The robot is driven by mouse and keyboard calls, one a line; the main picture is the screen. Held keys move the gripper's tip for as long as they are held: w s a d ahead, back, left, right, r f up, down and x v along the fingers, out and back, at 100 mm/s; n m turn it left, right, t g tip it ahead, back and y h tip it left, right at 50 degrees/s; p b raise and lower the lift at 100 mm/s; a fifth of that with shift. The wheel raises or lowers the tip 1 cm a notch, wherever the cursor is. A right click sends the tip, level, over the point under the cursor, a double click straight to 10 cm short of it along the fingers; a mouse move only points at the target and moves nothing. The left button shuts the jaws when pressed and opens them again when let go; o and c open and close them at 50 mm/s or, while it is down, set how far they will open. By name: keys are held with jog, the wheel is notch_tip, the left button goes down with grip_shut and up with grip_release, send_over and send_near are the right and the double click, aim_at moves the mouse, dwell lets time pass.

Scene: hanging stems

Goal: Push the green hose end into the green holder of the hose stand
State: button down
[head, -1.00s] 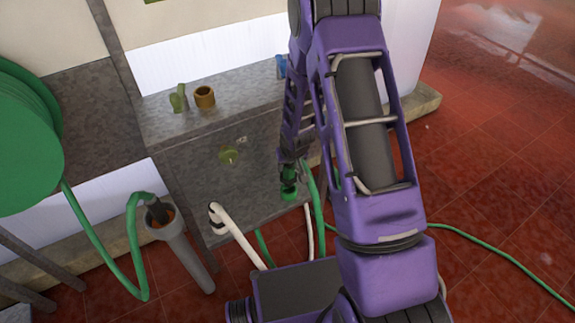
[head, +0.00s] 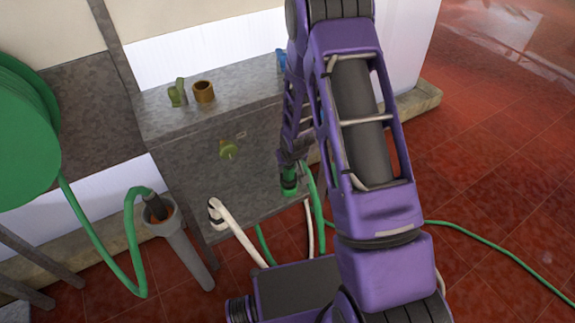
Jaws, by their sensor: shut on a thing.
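The hose stand (head: 255,185) is a grey stone-like block with a flat top, left of my arm. The green holder (head: 289,191) shows as a small green ring low on its front, near the right end. My gripper (head: 290,163) is small and partly hidden by my own arm. It is shut on the green hose end (head: 289,174), which is right above the holder, lined up with it. I cannot tell how deep it sits inside. The green hose (head: 317,200) hangs down just right of it.
A white hose (head: 238,234) sits in a black-ringed holder at left. A green tap (head: 177,92) and a brown cup-like fitting (head: 203,92) stand on top. A grey tube (head: 180,245) with another green hose stands left. Red tiled floor is open at right.

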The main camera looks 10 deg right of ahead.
jog(key=shift+f, duration=0.75)
jog(key=shift+f, duration=0.3)
dwell(0.4)
jog(key=shift+c, duration=1.8)
grip_release()
jog(key=p+v, duration=0.3)
jog(key=v, duration=1.4)
jog(key=shift+r, duration=0.15)
